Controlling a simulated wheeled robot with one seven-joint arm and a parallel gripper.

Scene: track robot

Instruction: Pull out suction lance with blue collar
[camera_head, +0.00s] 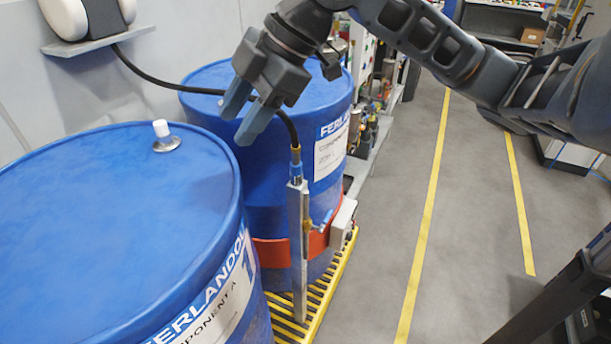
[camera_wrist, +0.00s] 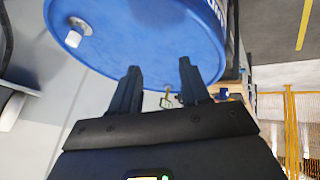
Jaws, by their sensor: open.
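The suction lance (camera_head: 299,240) is a slim grey upright tube with a blue collar (camera_head: 296,183) near its top. It stands on the aisle side of the blue drums, beside a red band. A black hose (camera_head: 170,83) runs to its top from a wall unit. My gripper (camera_head: 243,118) is open above the drums, up and left of the collar, apart from it, with the hose passing behind. In the wrist view my gripper (camera_wrist: 159,68) has nothing between its fingers. I cannot make out the lance there.
The near blue drum (camera_head: 90,220) has a white-capped fitting (camera_head: 163,132) on its lid; the far blue drum (camera_head: 215,75) stands behind it. A yellow grate (camera_head: 335,285) lies below. The grey aisle floor (camera_head: 470,220) to the right is clear.

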